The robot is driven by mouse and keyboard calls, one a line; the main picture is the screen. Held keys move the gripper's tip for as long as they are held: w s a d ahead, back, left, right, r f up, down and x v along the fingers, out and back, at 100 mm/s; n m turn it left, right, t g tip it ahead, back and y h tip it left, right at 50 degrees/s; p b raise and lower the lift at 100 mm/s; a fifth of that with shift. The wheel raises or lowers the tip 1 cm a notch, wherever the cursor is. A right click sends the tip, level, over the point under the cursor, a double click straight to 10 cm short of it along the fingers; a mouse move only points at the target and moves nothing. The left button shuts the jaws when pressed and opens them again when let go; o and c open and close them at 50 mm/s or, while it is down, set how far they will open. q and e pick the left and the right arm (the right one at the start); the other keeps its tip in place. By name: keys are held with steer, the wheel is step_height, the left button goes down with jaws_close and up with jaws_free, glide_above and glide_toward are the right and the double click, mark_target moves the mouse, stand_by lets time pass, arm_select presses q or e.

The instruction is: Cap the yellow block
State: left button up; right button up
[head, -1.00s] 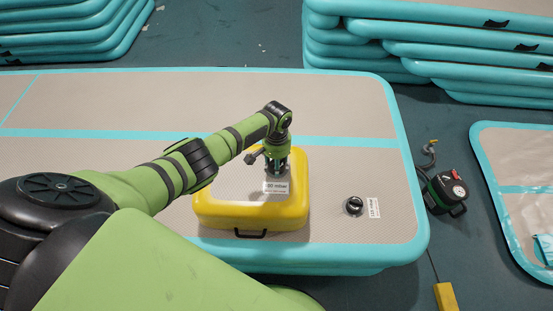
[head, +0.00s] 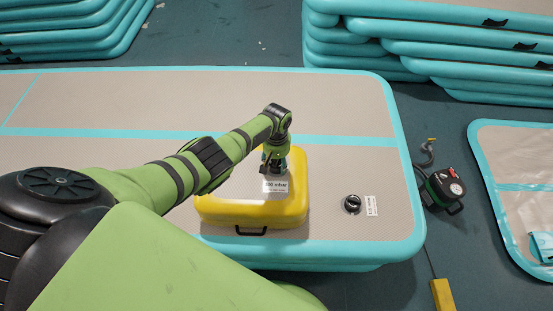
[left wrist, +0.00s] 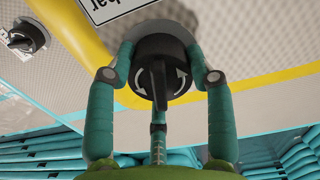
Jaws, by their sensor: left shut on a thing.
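The yellow block (head: 222,211) with a grey top lies on the beige and turquoise inflatable track (head: 120,105). My left gripper (head: 272,166) points down onto the block's top, near a white label (head: 278,186). In the left wrist view, the fingers of this gripper (left wrist: 163,70) are shut on a round black cap (left wrist: 158,60) with a raised bar and white curved arrows. The cap sits at the block's grey top, close to the yellow edge. Whether it is fully seated cannot be told. My right gripper is not in view.
Another black cap (head: 352,204) is on the track to the right of the block, beside a white label (head: 371,205). A pump (head: 443,190) with a hose stands on the floor at the right. Stacked inflatable tracks (head: 440,45) fill the back.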

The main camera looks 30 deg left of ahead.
arm_select(q)
steer(key=o, duration=1.1)
steer(key=shift+c, duration=0.2)
step_height(320, 180, up, 12)
stand_by(0.3)
